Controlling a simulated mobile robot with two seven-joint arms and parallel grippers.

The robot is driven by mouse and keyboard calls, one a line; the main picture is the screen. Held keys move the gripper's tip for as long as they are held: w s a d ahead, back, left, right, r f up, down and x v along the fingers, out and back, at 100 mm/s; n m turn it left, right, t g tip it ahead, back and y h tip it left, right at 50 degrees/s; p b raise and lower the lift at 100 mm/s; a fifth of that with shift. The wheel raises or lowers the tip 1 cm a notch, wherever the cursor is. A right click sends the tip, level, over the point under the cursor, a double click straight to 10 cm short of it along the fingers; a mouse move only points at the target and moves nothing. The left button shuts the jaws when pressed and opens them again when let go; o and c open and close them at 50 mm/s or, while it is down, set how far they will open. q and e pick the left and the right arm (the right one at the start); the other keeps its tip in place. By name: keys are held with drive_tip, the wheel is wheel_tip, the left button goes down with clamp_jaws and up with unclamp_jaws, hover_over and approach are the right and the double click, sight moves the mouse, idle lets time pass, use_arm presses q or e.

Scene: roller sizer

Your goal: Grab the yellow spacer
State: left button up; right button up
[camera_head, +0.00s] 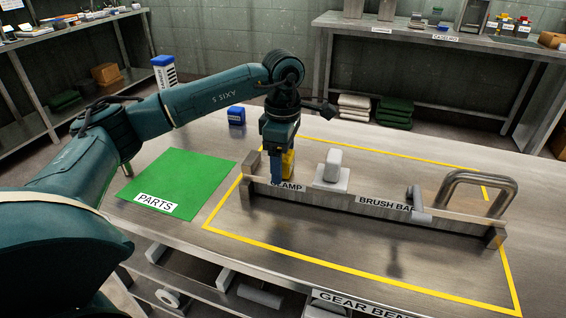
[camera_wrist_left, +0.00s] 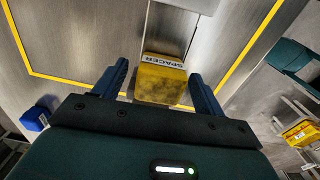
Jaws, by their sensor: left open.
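The yellow spacer (camera_wrist_left: 160,84) sits between the two blue fingers of my left gripper (camera_wrist_left: 163,85) in the left wrist view. It bears a white label reading SPACER. The fingers are open, with a gap on each side of the spacer. In the head view my left gripper (camera_head: 281,172) points down at the left end of the brush bar fixture, and part of the yellow spacer (camera_head: 288,164) shows just behind the fingers. The gripper covers the rest of it. My right gripper is not in view.
A green PARTS mat (camera_head: 185,180) lies left. A blue block (camera_head: 236,115) stands behind. The bench front inside the yellow outline is clear.

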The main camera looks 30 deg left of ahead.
use_arm(q)
drive_tip(key=c, duration=1.1)
drive_tip(key=shift+r, duration=0.15)
